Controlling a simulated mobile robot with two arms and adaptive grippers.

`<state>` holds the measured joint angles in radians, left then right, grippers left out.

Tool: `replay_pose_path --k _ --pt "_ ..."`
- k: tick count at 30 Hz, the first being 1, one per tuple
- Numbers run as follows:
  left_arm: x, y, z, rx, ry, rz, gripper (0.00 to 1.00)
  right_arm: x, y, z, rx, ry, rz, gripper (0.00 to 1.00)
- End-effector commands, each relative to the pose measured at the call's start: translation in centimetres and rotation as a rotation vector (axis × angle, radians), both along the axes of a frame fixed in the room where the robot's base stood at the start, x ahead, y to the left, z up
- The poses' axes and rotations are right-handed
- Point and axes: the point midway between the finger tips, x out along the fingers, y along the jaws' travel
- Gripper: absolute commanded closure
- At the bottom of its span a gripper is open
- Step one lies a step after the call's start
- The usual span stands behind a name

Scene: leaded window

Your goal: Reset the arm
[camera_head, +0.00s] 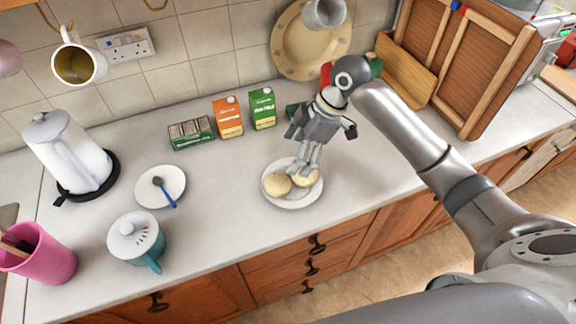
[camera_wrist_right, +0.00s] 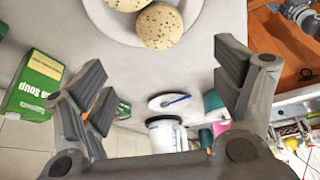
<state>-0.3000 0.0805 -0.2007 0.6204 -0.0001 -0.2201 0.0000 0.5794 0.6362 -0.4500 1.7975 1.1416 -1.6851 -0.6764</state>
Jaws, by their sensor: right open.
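My right arm (camera_head: 420,140) reaches in from the right over the counter. Its gripper (camera_head: 304,166) points down over the white plate (camera_head: 291,201), close above the right-hand one of two pale round buns. In the right wrist view my right gripper (camera_wrist_right: 163,72) has its fingers spread wide with nothing between them. In that view the speckled buns (camera_wrist_right: 160,26) lie on the plate at the top, beyond the fingers. My left gripper is not in view.
A green carton (camera_head: 262,108), an orange carton (camera_head: 228,117) and a green box (camera_head: 191,133) stand behind the plate. A saucer with a spoon (camera_head: 160,187), a teal pot (camera_head: 136,240) and a white kettle (camera_head: 67,153) stand left. Bare counter lies between saucer and plate.

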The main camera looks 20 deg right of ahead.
Motion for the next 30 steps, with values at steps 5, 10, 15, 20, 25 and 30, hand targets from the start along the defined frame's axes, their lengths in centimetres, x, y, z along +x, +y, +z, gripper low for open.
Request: replay_pose_path --k 5,10,15,20,25,30 --pt "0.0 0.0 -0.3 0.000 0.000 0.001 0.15 -0.2 -0.6 1.4 0.000 0.000 0.001 0.15" --pt "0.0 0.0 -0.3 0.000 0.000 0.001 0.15 -0.2 -0.7 1.7 0.000 0.001 0.000 0.15" --pt "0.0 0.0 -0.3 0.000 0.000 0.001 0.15 -0.2 -0.7 1.6 0.000 0.001 0.000 0.15" --pt "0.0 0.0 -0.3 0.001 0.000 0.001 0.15 -0.2 -0.6 1.6 0.000 0.000 0.001 0.15" --pt "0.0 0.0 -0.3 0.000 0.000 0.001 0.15 -1.0 0.1 0.3 -0.001 0.009 -0.016 0.15" --pt "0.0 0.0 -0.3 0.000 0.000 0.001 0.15 -4.1 2.2 -4.1 -0.005 0.028 -0.118 0.15"
